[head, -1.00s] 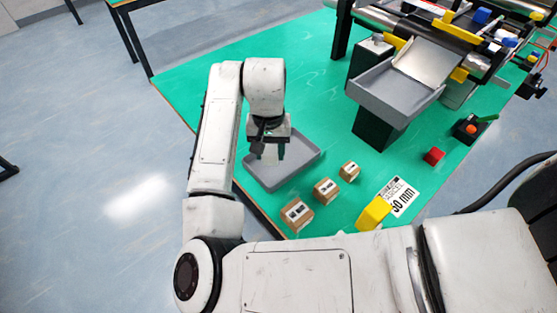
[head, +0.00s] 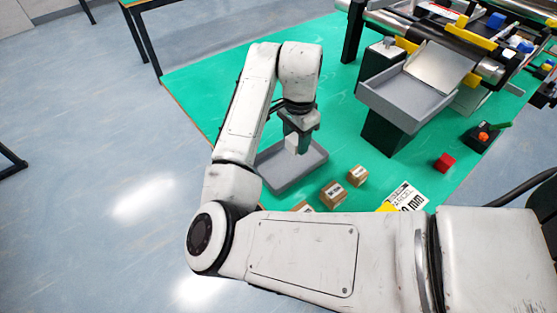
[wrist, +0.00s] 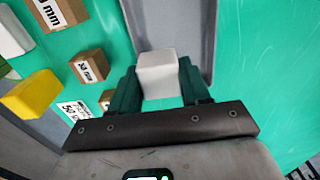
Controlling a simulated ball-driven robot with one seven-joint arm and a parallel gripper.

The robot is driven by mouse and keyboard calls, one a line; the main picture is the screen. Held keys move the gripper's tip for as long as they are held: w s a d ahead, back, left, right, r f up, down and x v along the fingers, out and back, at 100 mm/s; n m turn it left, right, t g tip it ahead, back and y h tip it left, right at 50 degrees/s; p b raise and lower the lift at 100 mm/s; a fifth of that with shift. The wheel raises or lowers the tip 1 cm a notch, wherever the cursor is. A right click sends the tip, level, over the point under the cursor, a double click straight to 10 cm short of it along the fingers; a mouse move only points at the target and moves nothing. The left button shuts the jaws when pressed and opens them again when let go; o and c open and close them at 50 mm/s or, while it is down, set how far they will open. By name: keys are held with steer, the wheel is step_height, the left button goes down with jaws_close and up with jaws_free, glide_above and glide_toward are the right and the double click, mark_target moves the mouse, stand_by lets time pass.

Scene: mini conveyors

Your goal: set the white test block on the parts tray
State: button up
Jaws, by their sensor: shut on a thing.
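My gripper (head: 300,141) is shut on the white test block (wrist: 160,77), which sits between the two green fingers in the wrist view. In the head view the block (head: 292,144) shows as a small pale patch at the fingers. The parts tray (head: 284,186) is a shallow grey open tray on the green table. The gripper and block appear over its far part, apparently above it; the exact gap cannot be told. The visible part of the tray floor looks empty. In the wrist view the tray (wrist: 204,45) shows behind the block, partly hidden.
Several brown labelled boxes (head: 333,193) stand beside the tray. A yellow block (head: 387,207) and a printed card (head: 408,195) are partly behind my arm. A red cube (head: 445,161) and a grey chute (head: 405,100) stand to the right.

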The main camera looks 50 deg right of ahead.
glide_above(278, 170)
steer(key=f, duration=0.5)
steer(key=shift+s+d, duration=0.2)
steer(key=shift+s, duration=0.05)
steer(key=f, duration=0.3)
steer(key=shift+w+a+p, duration=0.2)
steer(key=shift+a+p, duration=0.1)
steer(key=shift+p, duration=0.1)
steer(key=shift+f, duration=0.4)
steer(key=shift+f, duration=0.1)
steer(key=o, duration=1.1)
steer(key=shift+c, duration=0.2)
step_height(278, 170, up, 12)
steer(key=shift+b, duration=0.4)
